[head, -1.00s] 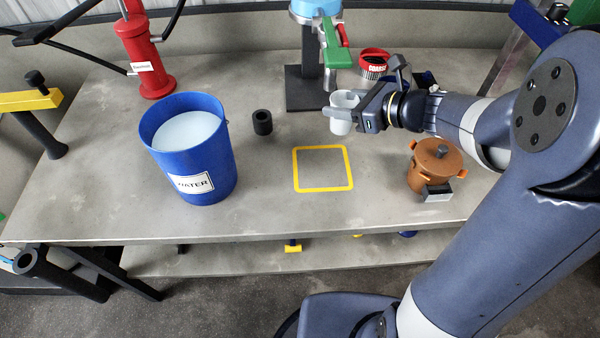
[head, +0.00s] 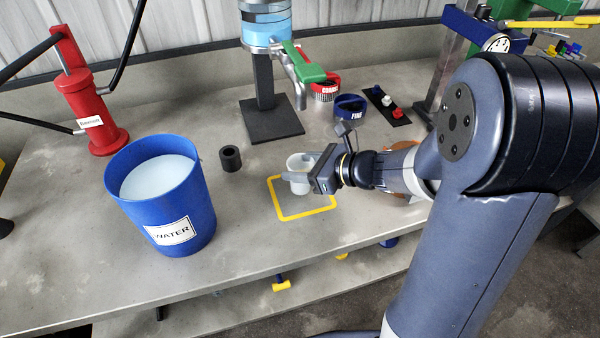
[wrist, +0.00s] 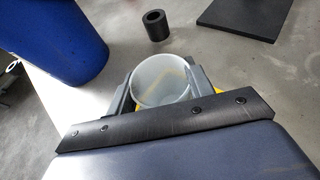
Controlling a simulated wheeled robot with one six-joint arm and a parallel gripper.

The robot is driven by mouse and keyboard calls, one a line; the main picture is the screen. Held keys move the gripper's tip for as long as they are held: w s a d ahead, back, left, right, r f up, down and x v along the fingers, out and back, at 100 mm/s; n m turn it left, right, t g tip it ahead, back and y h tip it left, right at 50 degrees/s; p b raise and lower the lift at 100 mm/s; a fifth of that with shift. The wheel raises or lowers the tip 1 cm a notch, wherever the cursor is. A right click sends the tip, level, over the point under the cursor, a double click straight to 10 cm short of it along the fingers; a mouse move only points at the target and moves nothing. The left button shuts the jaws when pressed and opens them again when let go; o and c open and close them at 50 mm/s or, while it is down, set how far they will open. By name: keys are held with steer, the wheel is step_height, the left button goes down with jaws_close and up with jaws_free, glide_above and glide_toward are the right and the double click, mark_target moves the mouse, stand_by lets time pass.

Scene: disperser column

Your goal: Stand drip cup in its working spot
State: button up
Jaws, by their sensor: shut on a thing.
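The drip cup (head: 298,172) is a translucent whitish cup, open at the top and roughly upright. My gripper (head: 308,176) is shut on it, with a finger on each side; in the wrist view the cup (wrist: 162,82) sits between the fingers. In the head view the cup appears over the yellow square outline (head: 306,213) on the bench, near its far side. Part of the outline is hidden by the cup and gripper. I cannot tell whether the cup's base touches the bench. The disperser column (head: 263,88) stands behind, with a green-handled tap (head: 307,68) and a dark base plate (head: 270,120).
A blue water bucket (head: 163,200) stands left, and a black ring (head: 230,158) lies between it and the outline. A red pump (head: 90,100) is at the back left. Red coarse (head: 323,92) and blue fine (head: 350,108) rings lie behind. A copper pot (head: 402,146) is partly hidden by my arm.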

steer(key=shift+f, duration=0.7)
steer(key=shift+f+b, duration=0.25)
steer(key=shift+b, duration=0.05)
steer(key=o, duration=0.9)
steer(key=shift+r, duration=0.1)
steer(key=shift+o, duration=0.2)
